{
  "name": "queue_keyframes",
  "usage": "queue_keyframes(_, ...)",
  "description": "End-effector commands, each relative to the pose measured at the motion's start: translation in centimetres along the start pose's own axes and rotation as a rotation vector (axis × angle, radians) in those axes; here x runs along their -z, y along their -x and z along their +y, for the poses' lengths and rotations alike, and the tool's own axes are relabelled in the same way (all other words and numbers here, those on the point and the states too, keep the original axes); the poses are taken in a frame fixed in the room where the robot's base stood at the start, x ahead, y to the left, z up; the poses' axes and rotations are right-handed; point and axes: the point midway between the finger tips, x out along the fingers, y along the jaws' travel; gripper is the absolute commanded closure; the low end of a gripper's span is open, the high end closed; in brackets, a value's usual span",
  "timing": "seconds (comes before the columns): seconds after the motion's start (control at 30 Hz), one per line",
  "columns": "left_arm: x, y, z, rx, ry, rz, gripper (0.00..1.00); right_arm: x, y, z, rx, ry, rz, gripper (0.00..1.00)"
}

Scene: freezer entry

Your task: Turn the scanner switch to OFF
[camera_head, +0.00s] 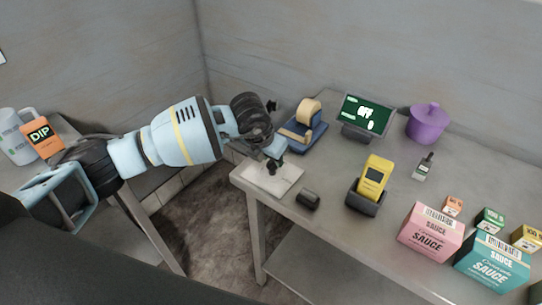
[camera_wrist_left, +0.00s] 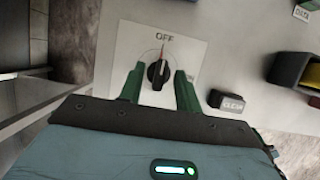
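The scanner switch is a black round knob (camera_wrist_left: 158,75) on a pale square plate (camera_wrist_left: 193,52). In the left wrist view its red pointer line points up at the printed word OFF. The plate (camera_head: 287,177) also shows at the left end of the counter in the head view. My left gripper (camera_wrist_left: 159,69) is open, its two green fingers on either side of the knob with a visible gap to each. In the head view my left gripper (camera_head: 275,155) is above the plate and hides part of it. My right gripper is not in view.
A dark block (camera_wrist_left: 233,103) lies right of the plate. A yellow scanner (camera_head: 374,178) stands in a dark cradle, with a tape dispenser (camera_head: 303,127), a green screen (camera_head: 366,113) reading OFF and a purple pot (camera_head: 428,123) behind. Sauce boxes (camera_head: 432,234) stand at the right.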

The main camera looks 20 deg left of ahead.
Motion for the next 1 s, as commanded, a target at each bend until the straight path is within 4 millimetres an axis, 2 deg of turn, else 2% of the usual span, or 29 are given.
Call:
queue_keyframes(0.17,0.0,0.7,0.0,0.001,0.000,-0.001,0.66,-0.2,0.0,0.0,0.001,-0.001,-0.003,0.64)
queue_keyframes(0.6,-0.1,7.0,0.0,0.000,-0.001,-0.003,0.66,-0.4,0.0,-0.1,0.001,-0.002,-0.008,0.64)
queue_keyframes(0.73,0.0,7.7,0.0,0.000,0.000,0.000,0.66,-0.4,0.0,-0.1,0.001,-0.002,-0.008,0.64)
queue_keyframes(1.0,0.0,7.8,0.0,0.000,0.000,0.000,0.66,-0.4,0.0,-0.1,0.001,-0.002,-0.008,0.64)
